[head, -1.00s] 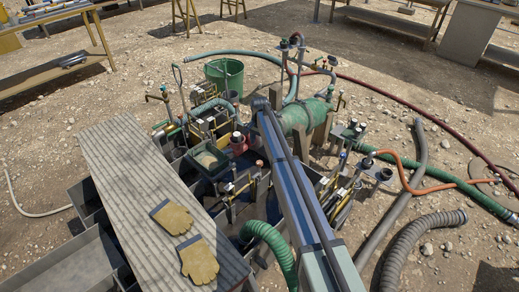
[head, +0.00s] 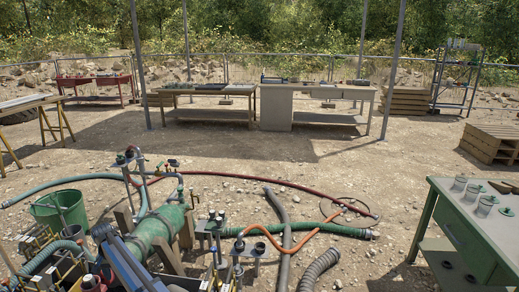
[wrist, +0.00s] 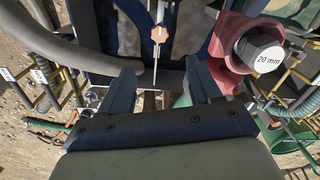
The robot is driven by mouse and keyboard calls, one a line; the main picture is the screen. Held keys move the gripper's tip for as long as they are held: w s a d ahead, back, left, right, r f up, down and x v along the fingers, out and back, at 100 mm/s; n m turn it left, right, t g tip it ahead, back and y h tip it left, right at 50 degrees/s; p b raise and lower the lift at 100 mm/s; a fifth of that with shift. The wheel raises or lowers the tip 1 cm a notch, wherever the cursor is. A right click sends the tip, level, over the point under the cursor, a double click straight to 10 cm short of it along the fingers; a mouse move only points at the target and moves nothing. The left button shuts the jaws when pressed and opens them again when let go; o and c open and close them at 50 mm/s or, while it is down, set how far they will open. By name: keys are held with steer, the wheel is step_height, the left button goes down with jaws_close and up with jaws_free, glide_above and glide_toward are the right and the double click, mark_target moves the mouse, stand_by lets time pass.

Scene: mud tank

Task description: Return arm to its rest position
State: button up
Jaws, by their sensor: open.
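My gripper (wrist: 158,80) shows in the wrist view with its two dark blue fingers apart and nothing between them. A thin metal rod with an orange hexagonal knob (wrist: 159,34) appears beyond and between the fingertips; I cannot tell how far off it is. A red fitting with a grey cap marked "20 mm" (wrist: 262,54) is to the right of the fingers. In the head view my arm shows at the lower left, over the equipment beside the green cylindrical tank (head: 157,230). My gripper is hidden there.
A green bucket (head: 62,211) stands left of the tank. Orange, red, green and grey hoses (head: 287,235) spread over the ground to the right. A green table (head: 470,225) with glass jars is at the right. Workbenches (head: 210,105) stand behind, with open gravel between.

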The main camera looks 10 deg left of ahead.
steer(key=s+d+f+n, duration=0.1)
steer(key=s+d+f, duration=0.55)
steer(key=d, duration=0.95)
steer(key=s+d+f+n+g+h, duration=0.15)
steer(key=s+d+f, duration=0.45)
steer(key=d, duration=1.1)
steer(key=s+d+f+n, duration=0.2)
steer(key=s+d+f, duration=0.4)
steer(key=d, duration=1)
steer(key=s+d+f+m+g, duration=0.1)
steer(key=s+d+f+m, duration=0.1)
steer(key=s+d, duration=0.5)
steer(key=s+d+f+m+g+y, duration=0.1)
steer(key=s+d, duration=0.6)
steer(key=d, duration=0.8)
steer(key=s+d+f+m+g, duration=0.3)
steer(key=s+d, duration=0.4)
steer(key=d, duration=0.4)
steer(key=shift+s+f+m, duration=0.15)
steer(key=shift+f+m, duration=0.7)
steer(key=shift+f, duration=0.4)
steer(key=shift+y, duration=0.25)
